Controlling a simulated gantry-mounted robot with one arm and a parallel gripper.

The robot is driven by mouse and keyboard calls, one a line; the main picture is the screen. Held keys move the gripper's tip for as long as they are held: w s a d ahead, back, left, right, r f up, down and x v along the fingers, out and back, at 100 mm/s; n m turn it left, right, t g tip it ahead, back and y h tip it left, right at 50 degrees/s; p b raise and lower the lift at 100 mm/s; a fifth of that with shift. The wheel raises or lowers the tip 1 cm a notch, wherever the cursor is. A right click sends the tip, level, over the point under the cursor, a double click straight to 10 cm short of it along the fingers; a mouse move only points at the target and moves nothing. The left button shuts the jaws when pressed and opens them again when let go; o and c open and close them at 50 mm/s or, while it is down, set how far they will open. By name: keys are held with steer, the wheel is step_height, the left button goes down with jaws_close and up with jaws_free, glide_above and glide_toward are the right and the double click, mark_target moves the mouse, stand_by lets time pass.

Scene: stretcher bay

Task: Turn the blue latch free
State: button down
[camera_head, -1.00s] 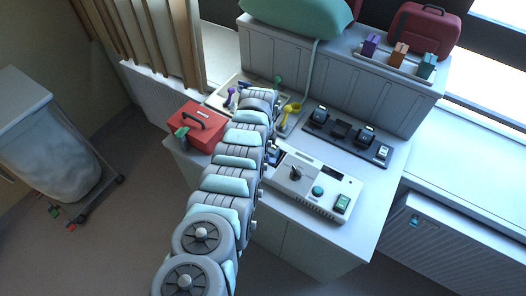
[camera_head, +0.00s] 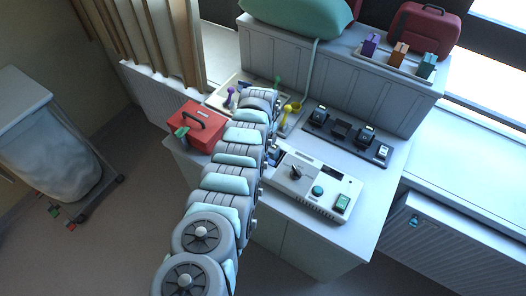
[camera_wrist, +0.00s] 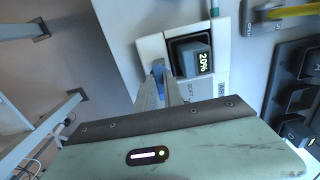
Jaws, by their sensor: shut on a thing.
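The blue latch (camera_wrist: 159,76) shows as a small blue piece at the left side of a pale housing in the wrist view. The housing holds a dark block (camera_wrist: 192,55) with a display reading 20%. My gripper (camera_wrist: 163,84) is shut on the latch, its narrow fingers reaching up from the bottom of the view. The fingers hide part of the latch, and I cannot tell how far it is turned. In the head view my arm hides the gripper and the latch; only the block's dark side (camera_head: 275,154) shows beside the arm.
A white console (camera_head: 315,185) with a knob and buttons sits close right of my arm. A red case (camera_head: 197,128) stands to the left. A dark charger rack (camera_head: 346,135) and a tray (camera_head: 219,103) with coloured tools lie behind. Bare counter shows at the front right.

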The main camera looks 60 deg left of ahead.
steer(key=c, duration=1.5)
jaws_free()
steer(key=shift+o, duration=0.2)
steer(key=shift+r, duration=0.1)
steer(key=shift+r+p, duration=0.7)
steer(key=shift+r, duration=0.8)
step_height(320, 180, up, 8)
steer(key=b, duration=0.2)
steer(key=shift+f, duration=0.2)
